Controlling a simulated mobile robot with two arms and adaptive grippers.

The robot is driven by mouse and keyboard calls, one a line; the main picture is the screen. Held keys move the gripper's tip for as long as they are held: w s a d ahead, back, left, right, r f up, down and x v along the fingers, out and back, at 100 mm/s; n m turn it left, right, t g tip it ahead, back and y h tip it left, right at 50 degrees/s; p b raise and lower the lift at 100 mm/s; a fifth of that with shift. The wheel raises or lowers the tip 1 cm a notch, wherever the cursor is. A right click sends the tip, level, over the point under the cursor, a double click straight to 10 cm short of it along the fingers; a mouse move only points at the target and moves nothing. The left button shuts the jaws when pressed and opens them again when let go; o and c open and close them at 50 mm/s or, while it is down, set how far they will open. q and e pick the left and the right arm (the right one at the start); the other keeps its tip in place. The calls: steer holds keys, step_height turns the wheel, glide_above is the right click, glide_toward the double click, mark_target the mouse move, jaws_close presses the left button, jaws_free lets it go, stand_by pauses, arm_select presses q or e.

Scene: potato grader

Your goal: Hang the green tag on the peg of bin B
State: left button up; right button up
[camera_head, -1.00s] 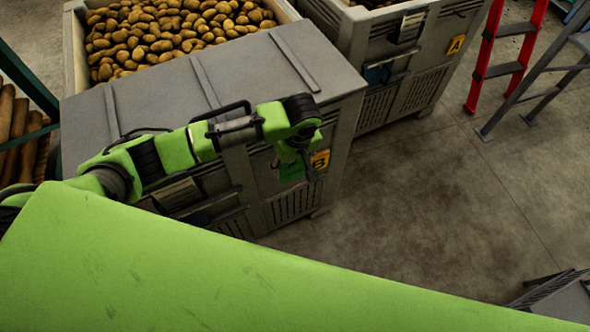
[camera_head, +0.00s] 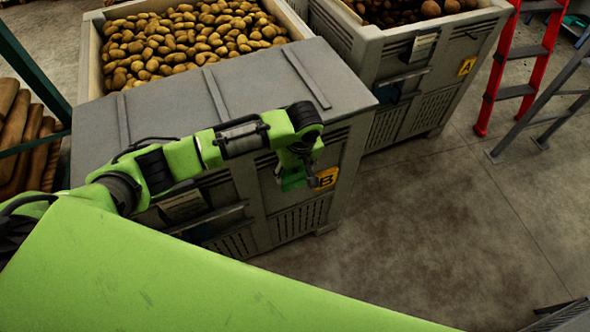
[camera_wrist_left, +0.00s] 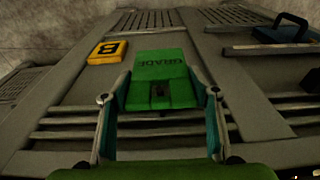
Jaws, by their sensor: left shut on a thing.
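The green tag (camera_head: 293,182) is held at the front of bin B (camera_head: 320,215), left of its yellow B label (camera_head: 327,178). My left gripper (camera_wrist_left: 160,100) is shut on the tag, one finger at each side. In the left wrist view the tag (camera_wrist_left: 160,68) shows the word GRADE and a dark slot, and the B label (camera_wrist_left: 107,52) is up and to its left. I cannot make out the peg, and cannot tell whether the tag touches the bin. My right gripper is out of view.
A grey lid (camera_head: 165,100) covers the near part of bin B; potatoes (camera_head: 185,40) lie behind it. Bin A (camera_head: 425,70) stands behind to the right, with a red ladder (camera_head: 512,70) beyond.

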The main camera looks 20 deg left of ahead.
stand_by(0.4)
arm_select(q)
steer(key=o, duration=1.2)
steer(key=shift+c, duration=0.2)
